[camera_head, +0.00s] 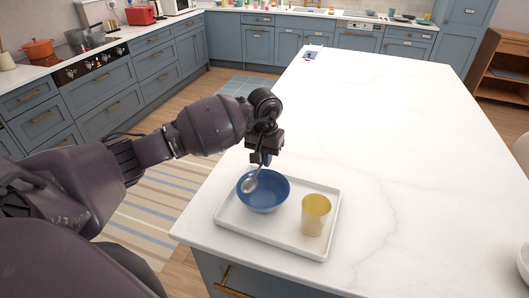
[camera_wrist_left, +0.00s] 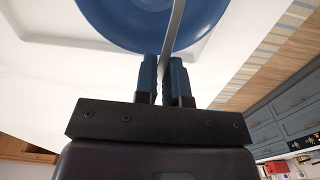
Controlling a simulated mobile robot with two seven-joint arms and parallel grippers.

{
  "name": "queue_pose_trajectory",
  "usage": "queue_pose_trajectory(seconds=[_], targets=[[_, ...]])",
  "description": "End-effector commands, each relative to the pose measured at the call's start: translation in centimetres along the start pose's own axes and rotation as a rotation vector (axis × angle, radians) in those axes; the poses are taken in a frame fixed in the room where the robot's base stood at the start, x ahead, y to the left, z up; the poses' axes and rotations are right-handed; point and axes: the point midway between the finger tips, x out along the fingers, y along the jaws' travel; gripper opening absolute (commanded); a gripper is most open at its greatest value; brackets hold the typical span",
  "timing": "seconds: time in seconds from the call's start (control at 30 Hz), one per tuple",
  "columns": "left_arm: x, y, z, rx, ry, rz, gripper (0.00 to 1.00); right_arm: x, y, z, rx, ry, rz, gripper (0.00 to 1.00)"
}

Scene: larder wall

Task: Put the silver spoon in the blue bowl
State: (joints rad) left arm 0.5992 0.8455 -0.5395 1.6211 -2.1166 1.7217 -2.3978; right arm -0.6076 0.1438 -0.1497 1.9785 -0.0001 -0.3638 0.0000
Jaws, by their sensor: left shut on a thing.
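The silver spoon (camera_head: 250,184) hangs from my left gripper (camera_head: 262,160), with its bowl end down inside the blue bowl (camera_head: 272,203). The gripper is above the bowl's far rim, shut on the spoon's handle. In the left wrist view the handle (camera_wrist_left: 175,28) runs up from between the blue fingertips (camera_wrist_left: 165,80) across the blue bowl (camera_wrist_left: 205,18). I cannot tell whether the spoon touches the bowl. My right gripper is not in view.
The blue bowl stands on a white tray (camera_head: 233,223) on the white island counter (camera_head: 390,150). A yellow cup (camera_head: 315,214) stands on the tray, right of the bowl. A small item (camera_head: 311,54) lies at the far end.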

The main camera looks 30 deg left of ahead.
Motion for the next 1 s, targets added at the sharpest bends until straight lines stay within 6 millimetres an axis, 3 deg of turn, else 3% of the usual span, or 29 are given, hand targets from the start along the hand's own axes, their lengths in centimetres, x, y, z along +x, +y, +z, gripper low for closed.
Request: queue_pose_trajectory(seconds=[0.23, 0.63, 0.67, 0.83, 1.0], targets=[[2.1, 0.0, 0.0, 0.000, 0.000, 0.000, 0.00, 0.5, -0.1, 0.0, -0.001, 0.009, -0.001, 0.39], [2.4, 0.0, 0.0, 0.000, 0.000, 0.000, 0.00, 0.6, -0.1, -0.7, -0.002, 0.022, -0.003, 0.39], [2.4, 0.0, 0.0, 0.000, 0.000, 0.000, 0.14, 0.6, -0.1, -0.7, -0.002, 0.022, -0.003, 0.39], [2.4, 0.0, 0.0, 0.000, 0.000, 0.000, 0.40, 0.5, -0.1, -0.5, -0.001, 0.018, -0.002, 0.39], [2.4, 0.0, 0.0, 0.000, 0.000, 0.000, 0.40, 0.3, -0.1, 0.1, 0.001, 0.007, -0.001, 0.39]])
